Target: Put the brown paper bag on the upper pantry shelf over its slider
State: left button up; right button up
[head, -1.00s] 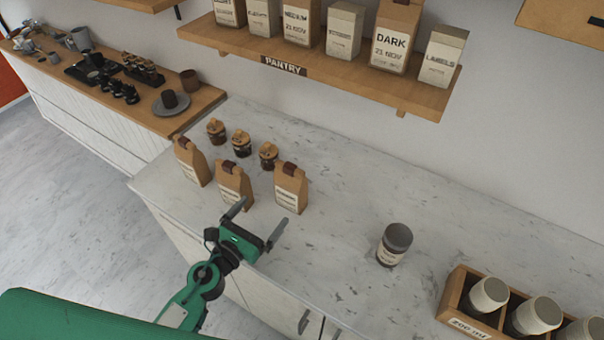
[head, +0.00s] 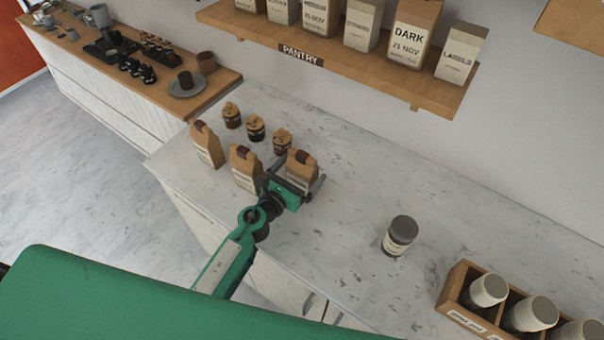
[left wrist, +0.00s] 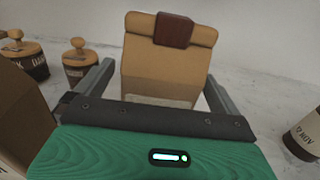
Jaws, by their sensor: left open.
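Three brown paper bags stand on the marble counter: a left one (head: 207,145), a middle one (head: 245,165) and a right one (head: 302,165). Each has a pale label and a dark clip on its folded top. My left gripper (head: 297,182) is open at the right bag, with a finger on either side of it. In the left wrist view the right bag (left wrist: 168,65) stands upright between the fingers, its lower part hidden by the gripper. The pantry shelf (head: 375,72) is on the wall, with several bags and boxes along it. My right gripper is not in view.
Three small jars (head: 256,128) stand behind the bags. A dark-lidded jar (head: 399,235) stands alone to the right. A wooden crate with cups (head: 455,290) is at the lower right. The counter between the right bag and the lidded jar is clear.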

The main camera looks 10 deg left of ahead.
pick_arm(q)
jog(key=x, duration=0.3)
jog(key=shift+f, duration=0.1)
jog(key=shift+s, duration=0.1)
jog(key=c, duration=1.3)
